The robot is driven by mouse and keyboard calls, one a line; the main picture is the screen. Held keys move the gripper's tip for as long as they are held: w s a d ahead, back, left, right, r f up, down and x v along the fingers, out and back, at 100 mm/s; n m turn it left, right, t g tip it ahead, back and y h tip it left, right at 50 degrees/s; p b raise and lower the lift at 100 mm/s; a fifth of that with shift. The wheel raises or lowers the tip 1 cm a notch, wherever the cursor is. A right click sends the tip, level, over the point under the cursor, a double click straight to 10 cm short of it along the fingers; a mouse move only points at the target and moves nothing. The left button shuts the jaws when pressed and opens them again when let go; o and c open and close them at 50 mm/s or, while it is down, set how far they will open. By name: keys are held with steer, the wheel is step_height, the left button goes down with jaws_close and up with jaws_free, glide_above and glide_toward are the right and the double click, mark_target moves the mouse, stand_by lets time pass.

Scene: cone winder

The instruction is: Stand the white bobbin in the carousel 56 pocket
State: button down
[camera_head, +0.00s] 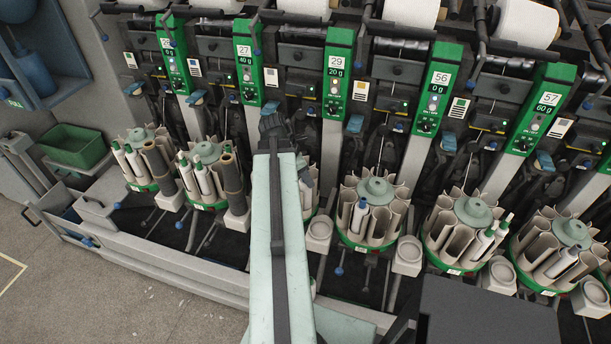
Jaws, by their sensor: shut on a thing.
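My pale arm rises through the middle of the head view to a dark wrist part. The jaws and anything between them are hidden behind it. The sign 56 (437,87) stands on a green panel right of centre. Below it are two round carousels with green rims, one left (367,244) and one right (447,268); I cannot tell which belongs to 56. The left one holds a blue-tipped tube (360,215). The right one holds pale green-tipped tubes (484,241). I cannot single out the white bobbin.
Two carousels at left hold pale tubes (203,179) and brown tubes (231,179). Another carousel (516,276) is at far right, and one is mostly hidden behind my arm. Pale square cups (407,255) stand between carousels. A green bin (73,147) sits at left. Floor is open at lower left.

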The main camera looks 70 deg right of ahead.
steer(key=shift+s+d+p+v, duration=0.15)
steer(key=shift+d+p+v, duration=0.05)
steer(key=shift+p+v, duration=0.9)
steer(key=shift+s+d+p+v, duration=0.1)
steer(key=shift+d+p+v, duration=0.1)
steer(key=shift+p+v, duration=0.9)
steer(key=shift+r, duration=0.2)
step_height(320, 180, up, 5)
steer(key=p, duration=0.4)
steer(key=shift+f, duration=0.25)
step_height(320, 180, up, 5)
steer(key=p, duration=0.5)
steer(key=shift+f, duration=0.25)
step_height(320, 180, up, 5)
steer(key=p, duration=0.4)
steer(key=shift+f, duration=0.25)
